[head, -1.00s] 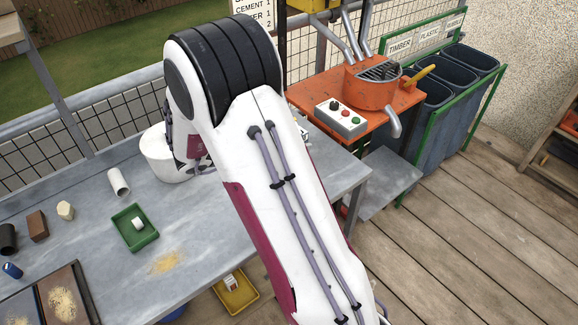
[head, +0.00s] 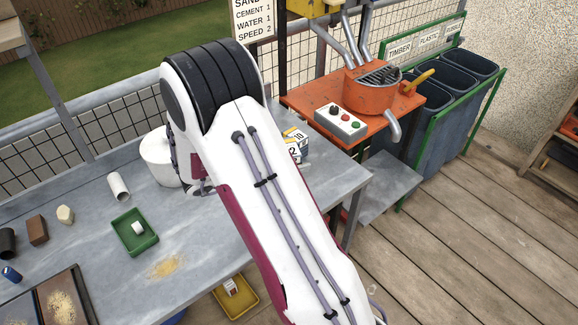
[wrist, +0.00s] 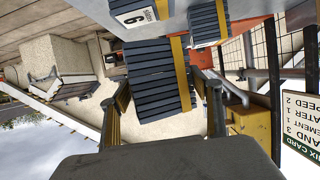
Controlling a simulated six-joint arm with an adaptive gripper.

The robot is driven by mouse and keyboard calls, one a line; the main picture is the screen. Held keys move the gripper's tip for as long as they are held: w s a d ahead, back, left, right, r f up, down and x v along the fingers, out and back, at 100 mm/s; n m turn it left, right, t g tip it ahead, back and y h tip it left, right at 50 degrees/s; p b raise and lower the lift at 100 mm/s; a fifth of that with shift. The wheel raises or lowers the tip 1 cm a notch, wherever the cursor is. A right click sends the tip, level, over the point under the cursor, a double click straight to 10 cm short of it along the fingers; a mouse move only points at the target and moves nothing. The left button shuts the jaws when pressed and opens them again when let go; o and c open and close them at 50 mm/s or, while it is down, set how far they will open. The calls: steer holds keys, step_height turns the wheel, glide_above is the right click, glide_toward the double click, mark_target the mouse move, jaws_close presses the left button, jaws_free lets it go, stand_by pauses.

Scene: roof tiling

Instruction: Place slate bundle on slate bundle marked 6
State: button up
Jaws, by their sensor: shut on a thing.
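A dark slate bundle (wrist: 163,98) with a yellow strap sits between the two fingers of my gripper (wrist: 167,86) in the wrist view. My gripper is shut on it. In the head view my arm hides the held bundle and most of the gripper; white number labels (head: 295,145) show just right of the arm.
The grey table (head: 85,215) carries a white bucket (head: 158,158), a white tube (head: 118,186), a green tray (head: 135,232) and small blocks at left. An orange mixer (head: 372,90) stands behind right. A yellow tray (head: 237,297) lies below the table's front edge.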

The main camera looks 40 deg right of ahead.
steer(key=shift+f, duration=1.7)
steer(key=shift+f, duration=0.1)
steer(key=o, duration=1.6)
steer(key=shift+a, duration=0.1)
steer(key=shift+v, duration=5.95)
